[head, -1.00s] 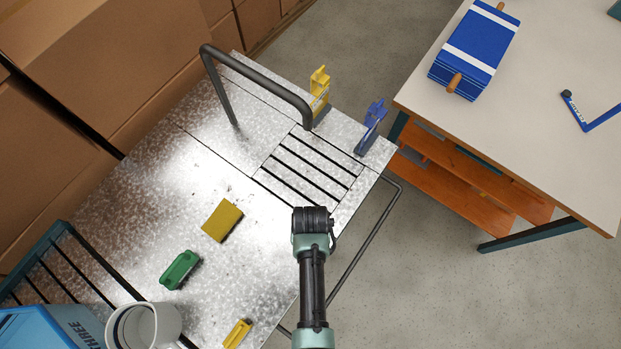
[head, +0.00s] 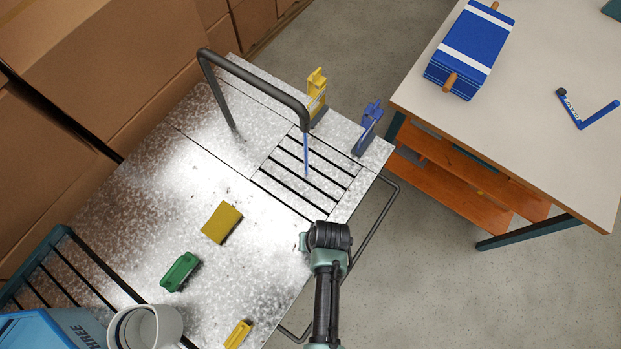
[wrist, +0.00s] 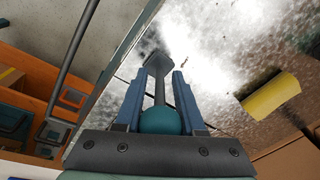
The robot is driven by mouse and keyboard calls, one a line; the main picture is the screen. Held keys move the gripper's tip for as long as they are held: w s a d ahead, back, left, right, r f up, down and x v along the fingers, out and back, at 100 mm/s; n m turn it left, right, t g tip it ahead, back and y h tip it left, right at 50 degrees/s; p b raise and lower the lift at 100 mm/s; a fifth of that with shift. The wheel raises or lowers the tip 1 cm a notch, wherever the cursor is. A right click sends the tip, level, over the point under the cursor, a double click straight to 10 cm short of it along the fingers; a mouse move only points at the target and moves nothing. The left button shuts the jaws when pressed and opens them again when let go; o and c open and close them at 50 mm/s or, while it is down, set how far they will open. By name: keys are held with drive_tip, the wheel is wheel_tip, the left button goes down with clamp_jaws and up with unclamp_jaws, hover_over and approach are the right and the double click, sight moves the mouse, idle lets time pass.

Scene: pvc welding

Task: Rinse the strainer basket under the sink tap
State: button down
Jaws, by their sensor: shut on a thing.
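The tap (head: 255,72) is a dark grey arched pipe on the metal bench in the head view. A thin blue stream of water (head: 306,155) falls from its end onto the slotted drain (head: 300,185). In the wrist view, my gripper (wrist: 158,82) is shut on a teal ball knob (wrist: 160,120). A dark grey flared bar (wrist: 158,68) runs from the knob toward the bench edge, like a lever. The head view shows my wrist at the bench's front edge, with my fingers mostly hidden. I cannot make out a strainer basket in either view.
A yellow clip (head: 316,95) and a blue clip (head: 369,122) stand behind the drain. A yellow sponge (head: 221,222), a green brush-like block (head: 180,271), a white cylinder (head: 150,325) and a blue box (head: 45,330) are at left. A rail (head: 375,225) runs along the bench edge.

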drive_tip(key=c, duration=0.6)
unclamp_jaws()
drive_tip(key=r, duration=0.4)
drive_tip(key=s+d+r, duration=0.1)
drive_tip(key=r, duration=0.7)
drive_tip(key=shift+s+d+r, duration=0.15)
drive_tip(key=shift+d+r, duration=0.25)
